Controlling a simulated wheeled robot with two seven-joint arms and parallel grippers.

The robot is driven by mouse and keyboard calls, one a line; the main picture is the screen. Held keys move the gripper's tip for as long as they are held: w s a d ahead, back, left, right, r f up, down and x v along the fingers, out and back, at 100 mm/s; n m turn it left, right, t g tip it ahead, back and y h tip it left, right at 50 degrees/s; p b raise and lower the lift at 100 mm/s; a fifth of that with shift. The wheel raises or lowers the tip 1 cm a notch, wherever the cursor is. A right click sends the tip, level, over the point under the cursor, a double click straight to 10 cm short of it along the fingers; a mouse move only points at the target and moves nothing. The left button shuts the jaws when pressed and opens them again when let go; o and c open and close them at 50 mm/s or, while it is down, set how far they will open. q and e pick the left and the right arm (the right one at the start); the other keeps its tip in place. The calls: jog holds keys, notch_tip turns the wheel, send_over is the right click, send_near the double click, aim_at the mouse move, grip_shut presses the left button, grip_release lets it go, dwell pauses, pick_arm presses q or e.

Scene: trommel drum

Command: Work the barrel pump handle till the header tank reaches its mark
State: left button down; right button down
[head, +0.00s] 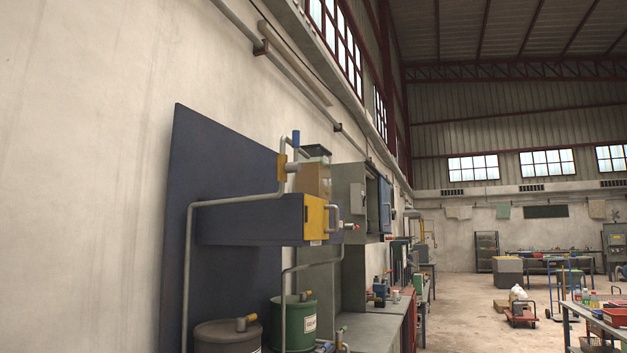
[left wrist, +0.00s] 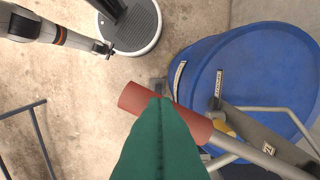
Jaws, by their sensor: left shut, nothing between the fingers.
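In the left wrist view a red cylindrical grip (left wrist: 135,97) sits on the end of a grey pump lever (left wrist: 262,160), beside a large blue barrel (left wrist: 265,65). My left gripper (left wrist: 159,102) has its green fingers shut together and empty. They overlap the red grip in the picture; I cannot tell whether they touch it. In the head view a brownish box, seemingly the header tank (head: 312,180), stands on a dark blue shelf; its level and mark cannot be read. My right gripper (left wrist: 104,49) shows small at the upper left; its opening is unclear.
In the head view a grey pipe (head: 188,270) runs up the blue panel (head: 190,160). A green drum (head: 300,322) and a grey-brown drum (head: 222,335) stand below the shelf. A blue bar frame (left wrist: 40,140) is at lower left in the wrist view, with bare floor around it.

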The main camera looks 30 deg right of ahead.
pick_arm(q)
jog(key=shift+r, duration=0.1)
notch_tip(320, 180, up, 12)
jog(key=p, duration=0.7)
jog(key=shift+f, duration=0.2)
jog(key=shift+f, duration=0.1)
dwell(0.6)
